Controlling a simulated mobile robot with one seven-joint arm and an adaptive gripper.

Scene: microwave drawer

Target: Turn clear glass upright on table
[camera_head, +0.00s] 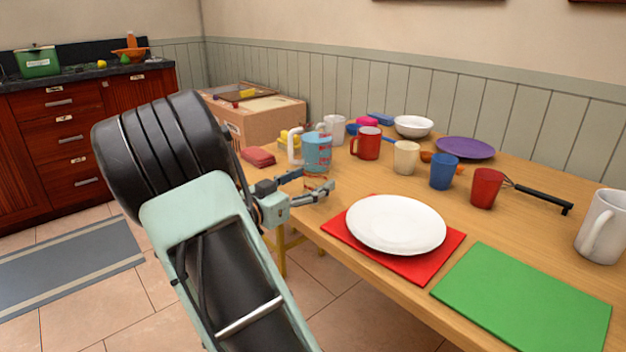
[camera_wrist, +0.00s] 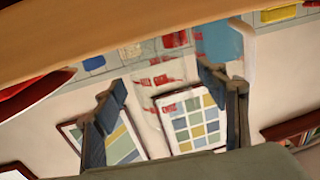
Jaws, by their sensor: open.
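A clear glass with red print (camera_head: 318,182) stands near the table's left edge in the head view, partly overlapping a light-blue cup. In the wrist view the clear glass (camera_wrist: 160,84) shows faintly, with red marks, between the fingers. My gripper (camera_head: 310,184) is open, with its fingers reaching on either side of the glass. The open fingers also show in the wrist view (camera_wrist: 162,80). I cannot tell whether they touch it, or which way up the glass is. The wooden table (camera_head: 300,214) runs under it all.
The light-blue cup with a white handle (camera_head: 316,147) is close behind the glass. A red block (camera_head: 258,157) lies left of it. A white plate (camera_head: 396,223) on a red mat (camera_head: 345,237) is at the right. Several mugs and cups stand behind.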

